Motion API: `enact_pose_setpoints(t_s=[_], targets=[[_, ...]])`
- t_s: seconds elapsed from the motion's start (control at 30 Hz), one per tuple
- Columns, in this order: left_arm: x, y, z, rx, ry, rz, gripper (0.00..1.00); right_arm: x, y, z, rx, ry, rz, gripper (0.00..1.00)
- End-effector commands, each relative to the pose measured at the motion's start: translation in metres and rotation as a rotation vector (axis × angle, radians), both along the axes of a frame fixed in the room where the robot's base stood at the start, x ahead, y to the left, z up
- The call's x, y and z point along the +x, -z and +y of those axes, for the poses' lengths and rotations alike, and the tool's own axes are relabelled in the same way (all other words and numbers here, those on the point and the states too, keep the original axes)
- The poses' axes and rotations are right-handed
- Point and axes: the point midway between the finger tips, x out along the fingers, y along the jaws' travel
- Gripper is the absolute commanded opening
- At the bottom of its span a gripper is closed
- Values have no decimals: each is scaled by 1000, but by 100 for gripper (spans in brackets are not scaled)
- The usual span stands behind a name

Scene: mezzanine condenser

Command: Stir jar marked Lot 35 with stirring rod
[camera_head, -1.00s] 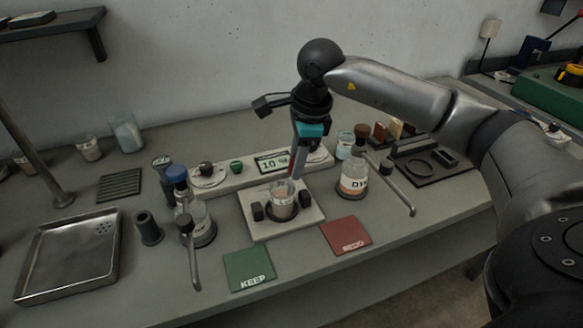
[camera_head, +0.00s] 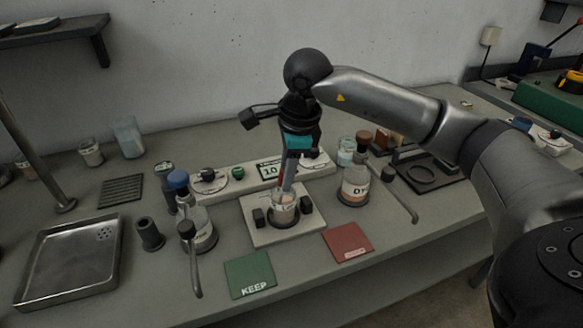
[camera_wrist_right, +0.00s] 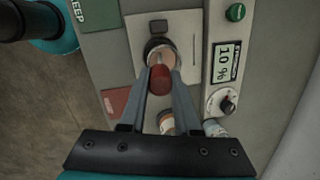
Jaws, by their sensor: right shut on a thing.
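A small jar (camera_head: 286,211) with pale contents stands in the holder on the light plate at the middle of the bench. Its label is too small to read. It also shows in the wrist view (camera_wrist_right: 167,56). My right gripper (camera_head: 285,188) is above this jar, pointing down, with its fingers shut on the red grip of the stirring rod (camera_wrist_right: 159,80). In the wrist view the red grip sits between the fingertips and overlaps the jar's mouth. The rod's lower end is hidden, so I cannot tell its depth. My left gripper is not in view.
A stirrer console with a display reading 10 (camera_head: 271,170) stands behind the jar. An orange-labelled bottle (camera_head: 354,190) is close on the right, a blue-capped bottle (camera_head: 197,222) on the left. Green KEEP (camera_head: 250,274) and red (camera_head: 347,242) mats lie in front. A metal tray (camera_head: 40,290) is far left.

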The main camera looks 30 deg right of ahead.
Motion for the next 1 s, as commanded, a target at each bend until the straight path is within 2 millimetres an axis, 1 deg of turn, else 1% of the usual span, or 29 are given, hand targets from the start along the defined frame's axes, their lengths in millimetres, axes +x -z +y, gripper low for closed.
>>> enact_pose_setpoints(t_s=[0.03,0.1,0.57,1.0], targets=[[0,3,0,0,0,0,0,0,1,-8,-2,10,-1,0],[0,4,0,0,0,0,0,-1,1,-11,0,7,-1,0],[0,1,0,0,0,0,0,-2,-3,-13,0,5,-2,0],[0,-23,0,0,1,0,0,-8,-36,-15,-1,6,-1,0]])
